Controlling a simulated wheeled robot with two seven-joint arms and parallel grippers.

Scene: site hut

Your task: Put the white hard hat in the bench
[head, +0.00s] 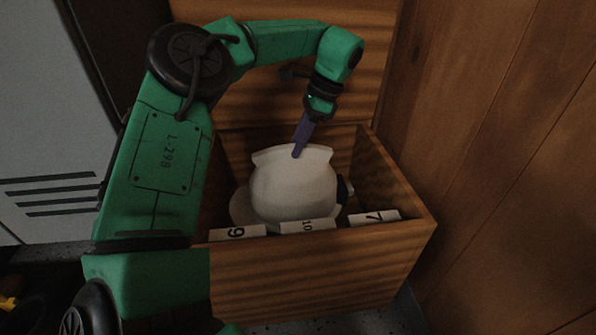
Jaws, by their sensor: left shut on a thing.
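The white hard hat (292,188) is in the opening of the wooden bench (405,207), whose lid (240,92) stands raised at the back. My left gripper (298,150) reaches down from above and is shut on the hat's upper edge. The hat looks tilted, and I cannot tell whether it rests on the bench floor or hangs above it. A rounded white part shows at its lower left and a dark part at its right; I cannot tell whether they belong to it. My right gripper is not in view.
White cards numbered 9 (238,233), 10 (308,226) and 7 (374,217) are along the bench's front rim. A wooden wall (500,150) stands close on the right. A grey locker (45,120) with vent slots is on the left.

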